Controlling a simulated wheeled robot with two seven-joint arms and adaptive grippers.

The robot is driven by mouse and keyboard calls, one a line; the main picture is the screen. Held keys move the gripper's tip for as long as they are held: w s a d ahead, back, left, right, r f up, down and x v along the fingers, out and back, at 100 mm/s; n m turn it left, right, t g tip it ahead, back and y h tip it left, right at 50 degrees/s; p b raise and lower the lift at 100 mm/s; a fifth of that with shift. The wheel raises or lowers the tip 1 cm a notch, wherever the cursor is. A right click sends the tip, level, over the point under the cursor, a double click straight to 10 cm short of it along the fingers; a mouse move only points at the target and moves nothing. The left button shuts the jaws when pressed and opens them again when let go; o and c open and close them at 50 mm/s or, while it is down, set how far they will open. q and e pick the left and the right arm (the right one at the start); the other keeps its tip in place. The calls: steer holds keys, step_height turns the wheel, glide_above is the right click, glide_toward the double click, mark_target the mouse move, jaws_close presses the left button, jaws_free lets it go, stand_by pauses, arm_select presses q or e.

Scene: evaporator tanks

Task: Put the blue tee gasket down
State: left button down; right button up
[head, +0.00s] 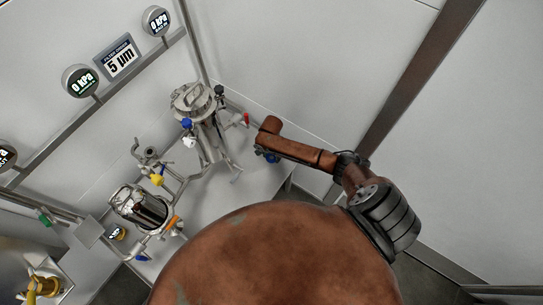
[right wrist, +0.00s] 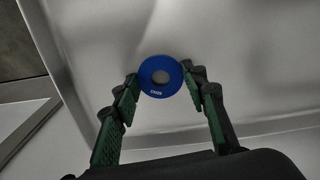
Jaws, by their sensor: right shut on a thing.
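The blue tee gasket (right wrist: 147,72) is a flat blue ring with a round hole and small white print on its lower rim. In the right wrist view it sits between the fingertips of my right gripper (right wrist: 161,78), which is shut on its left and right edges. A pale grey surface lies behind it; I cannot tell the gap between them. In the head view my right gripper (head: 268,155) is small, partly hidden by my brown arm, above the right end of the grey bench (head: 215,215). My left gripper is not in view.
A steel filter housing (head: 200,110) with blue and red handles stands left of my right gripper. A second steel vessel (head: 138,208), pipes and a yellow valve handle (head: 157,180) are nearer on the left. Gauges and a "5 um" sign (head: 120,60) are by the wall.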

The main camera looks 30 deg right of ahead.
mark_target(271, 158)
steer(key=o, duration=0.8)
steer(key=shift+s+f, duration=0.25)
steer(key=shift+f, duration=0.2)
steer(key=o, duration=0.5)
steer(key=shift+f, duration=0.25)
steer(key=shift+r, duration=0.15)
steer(key=shift+r, duration=0.2)
steer(key=r+p, duration=0.1)
steer(key=r, duration=0.3)
steer(key=r+p, duration=0.1)
steer(key=r, duration=0.3)
steer(key=r+p, duration=0.1)
steer(key=r, duration=0.4)
steer(key=shift+w+p, duration=0.25)
steer(key=shift+p, duration=0.15)
